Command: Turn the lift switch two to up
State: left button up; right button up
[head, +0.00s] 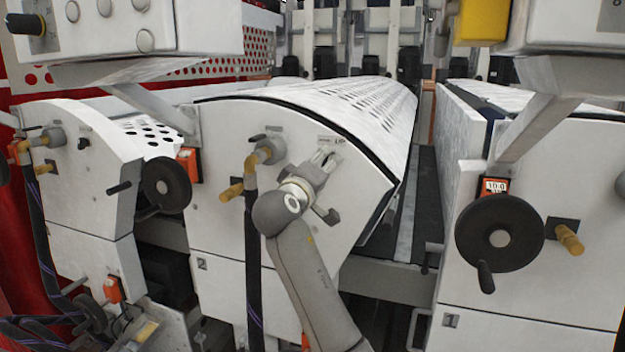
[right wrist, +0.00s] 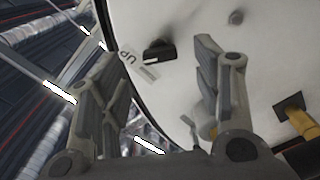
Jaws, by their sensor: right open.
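The lift switch two is a small black knob (right wrist: 159,49) on the white end panel of the middle machine unit (head: 225,140). A label reading UP (right wrist: 128,57) lies beside it, and this label also shows in the head view (head: 331,141). In the head view my right gripper (head: 326,158) is in front of the panel just below the label and hides the knob. In the right wrist view my right gripper (right wrist: 157,55) is open, with the knob showing between its fingertips, not gripped. I cannot tell whether the fingers touch the panel. My left gripper is not in view.
A brass-coloured valve fitting (head: 264,152) and a black hose (head: 252,255) are left of my right arm. Black handwheels (head: 166,184) (head: 499,233) stick out on both sides. A dark gap (head: 424,200) separates the middle and right units.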

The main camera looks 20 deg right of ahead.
jog(key=v, duration=0.6)
jog(key=shift+s+a, duration=0.25)
jog(key=shift+s, duration=0.05)
